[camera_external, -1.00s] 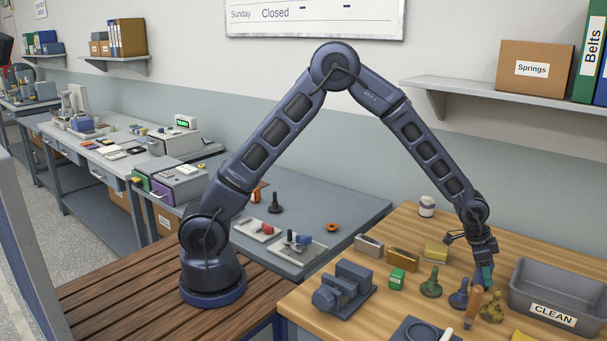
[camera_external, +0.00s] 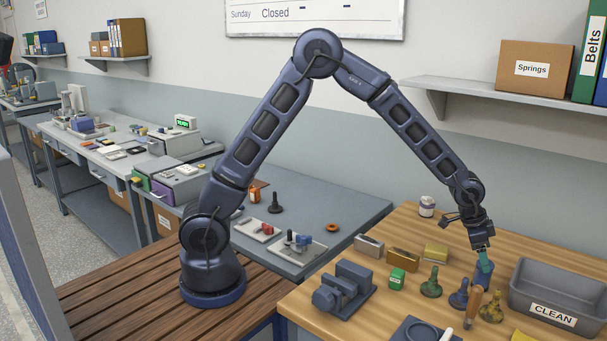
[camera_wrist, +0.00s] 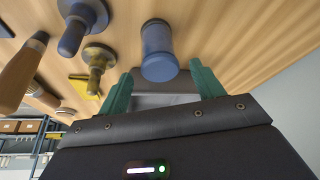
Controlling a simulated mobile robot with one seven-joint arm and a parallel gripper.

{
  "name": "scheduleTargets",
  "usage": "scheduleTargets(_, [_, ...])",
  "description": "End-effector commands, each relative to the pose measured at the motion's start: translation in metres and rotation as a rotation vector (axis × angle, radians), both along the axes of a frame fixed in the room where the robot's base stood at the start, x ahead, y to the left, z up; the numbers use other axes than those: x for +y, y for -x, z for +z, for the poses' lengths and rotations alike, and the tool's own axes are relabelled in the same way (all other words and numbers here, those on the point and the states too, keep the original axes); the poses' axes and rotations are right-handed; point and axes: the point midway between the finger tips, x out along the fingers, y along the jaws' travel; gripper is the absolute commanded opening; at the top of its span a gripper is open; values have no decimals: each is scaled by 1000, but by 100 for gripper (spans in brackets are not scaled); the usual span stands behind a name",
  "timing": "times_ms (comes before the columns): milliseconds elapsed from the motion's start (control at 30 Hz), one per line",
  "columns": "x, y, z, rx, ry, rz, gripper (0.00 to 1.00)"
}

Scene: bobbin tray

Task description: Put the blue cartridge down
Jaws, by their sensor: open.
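The blue cartridge (camera_external: 482,278) stands upright on the wooden worktop, left of the grey CLEAN bin. In the wrist view the cartridge (camera_wrist: 159,52) is a blue cylinder just beyond the fingertips, with clear space beside it. My gripper (camera_external: 485,262) is right above the cartridge, with its teal fingers pointing down. In the wrist view my gripper (camera_wrist: 161,80) has its two fingers spread apart, with nothing held between them.
The grey CLEAN bin (camera_external: 533,300) stands right of the cartridge. A blue spindle (camera_external: 459,296), a green spindle (camera_external: 431,284), an olive spindle (camera_external: 491,308) and a wooden-handled tool (camera_external: 473,306) crowd its left and front. A dark blue vise (camera_external: 343,290) sits farther left.

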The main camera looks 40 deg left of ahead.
Motion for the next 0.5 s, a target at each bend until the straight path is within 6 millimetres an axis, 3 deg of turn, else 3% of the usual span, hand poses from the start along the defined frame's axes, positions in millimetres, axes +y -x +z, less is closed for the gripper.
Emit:
scheduleTargets(233, [15,5,40,-2,0,2,67])
scheduleTargets(500, [23,10,59,0,0,0,67])
